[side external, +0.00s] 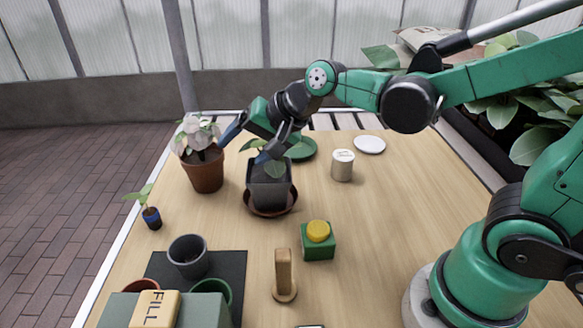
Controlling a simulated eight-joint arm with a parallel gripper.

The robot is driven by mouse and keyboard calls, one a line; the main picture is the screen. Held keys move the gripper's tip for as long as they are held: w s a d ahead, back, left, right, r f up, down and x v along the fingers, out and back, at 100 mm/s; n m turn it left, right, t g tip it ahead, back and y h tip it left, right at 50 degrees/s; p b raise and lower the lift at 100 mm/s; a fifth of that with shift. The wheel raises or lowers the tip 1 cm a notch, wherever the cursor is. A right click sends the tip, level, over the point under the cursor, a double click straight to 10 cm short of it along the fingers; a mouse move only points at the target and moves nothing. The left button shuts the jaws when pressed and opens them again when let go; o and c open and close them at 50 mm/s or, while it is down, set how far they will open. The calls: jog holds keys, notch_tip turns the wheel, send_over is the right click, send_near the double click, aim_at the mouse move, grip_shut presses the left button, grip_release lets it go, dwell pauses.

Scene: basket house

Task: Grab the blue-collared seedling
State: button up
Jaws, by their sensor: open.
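A small seedling (151,218) with a dark pot and a blue band stands on the left side of the table, near its edge, with green leaves leaning left. My gripper (248,146) is open, its blue-tipped fingers spread apart above the middle of the table. It is up and to the right of the seedling in the picture, well apart from it. One finger is by the white-flowered plant (198,138); the other is in front of the leaves of the plant in the dark square pot (268,188). I cannot tell whether either finger touches a plant.
The flowered plant's terracotta pot (204,172) and the square pot's brown saucer (283,207) stand beyond the seedling. A grey cup (187,255) sits on a dark mat (233,268) in front. A green block with a yellow button (318,241) and a wooden peg (283,271) stand rightward.

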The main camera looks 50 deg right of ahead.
jog(key=w+a+f+m+t+y, duration=0.1)
jog(key=w+a+f+m+y, duration=0.3)
jog(key=w+a+m, duration=0.5)
jog(key=m+t+y, duration=0.1)
jog(key=m+y, duration=0.1)
jog(key=m, duration=0.8)
send_near(148, 226)
jog(key=w+a, duration=0.1)
jog(key=w+a+r, duration=0.1)
jog(key=w, duration=0.1)
jog(key=shift+a, duration=0.4)
jog(key=shift+x, duration=2.85)
grip_shut()
